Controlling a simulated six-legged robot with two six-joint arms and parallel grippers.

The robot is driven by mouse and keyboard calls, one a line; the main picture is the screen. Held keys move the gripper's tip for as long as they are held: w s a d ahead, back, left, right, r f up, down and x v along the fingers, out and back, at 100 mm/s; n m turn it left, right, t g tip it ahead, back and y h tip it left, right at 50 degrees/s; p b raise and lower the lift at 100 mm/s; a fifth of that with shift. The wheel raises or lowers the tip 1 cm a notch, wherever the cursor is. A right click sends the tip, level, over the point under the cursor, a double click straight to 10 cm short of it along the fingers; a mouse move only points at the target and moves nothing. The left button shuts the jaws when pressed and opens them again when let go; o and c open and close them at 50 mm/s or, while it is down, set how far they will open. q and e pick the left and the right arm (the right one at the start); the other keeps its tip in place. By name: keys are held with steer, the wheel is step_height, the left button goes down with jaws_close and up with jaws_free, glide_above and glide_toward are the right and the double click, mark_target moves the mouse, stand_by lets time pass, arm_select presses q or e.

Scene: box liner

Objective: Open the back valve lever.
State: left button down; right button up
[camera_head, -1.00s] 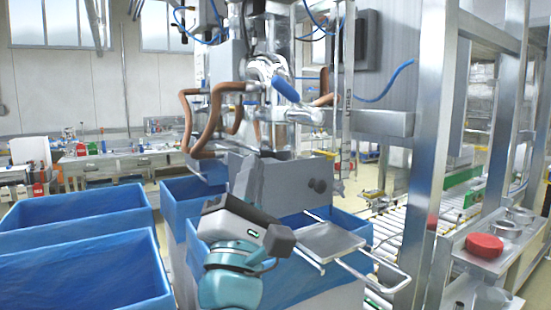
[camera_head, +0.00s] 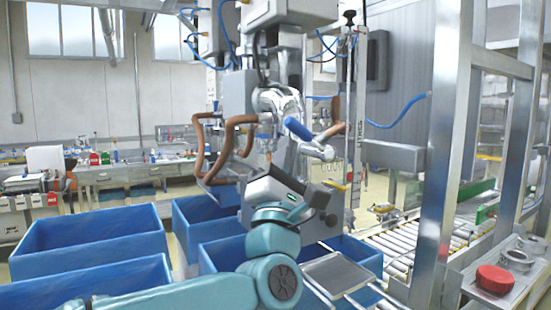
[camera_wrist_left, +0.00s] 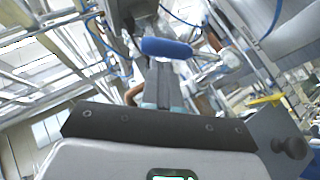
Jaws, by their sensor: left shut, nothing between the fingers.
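A valve lever with a blue handle (camera_head: 297,129) sits on the metal filling machine (camera_head: 275,100), tilted down to the right. In the left wrist view the blue handle (camera_wrist_left: 167,48) lies crosswise just beyond my fingertips. My left gripper (camera_wrist_left: 163,68) is shut and empty, pointing towards the handle. In the head view it is below the lever, its fingers mostly hidden by the wrist body. I cannot tell whether the fingertips touch the handle. I cannot tell whether this is the back lever. My right gripper is not in view.
Brown hoses (camera_head: 222,135) hang left of the lever. Blue bins (camera_head: 85,237) stand at the left and below the machine. A metal tray (camera_head: 338,272) lies below my wrist. A steel post (camera_head: 450,140) and roller conveyor (camera_head: 405,247) are at the right.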

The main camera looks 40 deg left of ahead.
arm_select(q)
steer(key=shift+w+r, duration=0.15)
steer(key=shift+d+r, duration=0.1)
steer(key=shift+r, duration=0.05)
step_height(320, 180, up, 2)
steer(key=m+h+p, duration=0.2)
steer(key=m+h, duration=0.1)
steer(key=shift+w+r+g, duration=0.1)
steer(key=shift+g, duration=0.2)
steer(key=w+d+r+m+g+h+p, duration=0.1)
steer(key=w+d+r+m+h+p, duration=0.1)
steer(key=w+r+m+h+p, duration=0.1)
step_height(320, 180, up, 2)
steer(key=w+m+p, duration=0.1)
steer(key=p, duration=0.2)
steer(key=shift+w+g, duration=0.35)
steer(key=shift+g, duration=0.05)
steer(key=shift+r, duration=0.15)
stand_by(0.5)
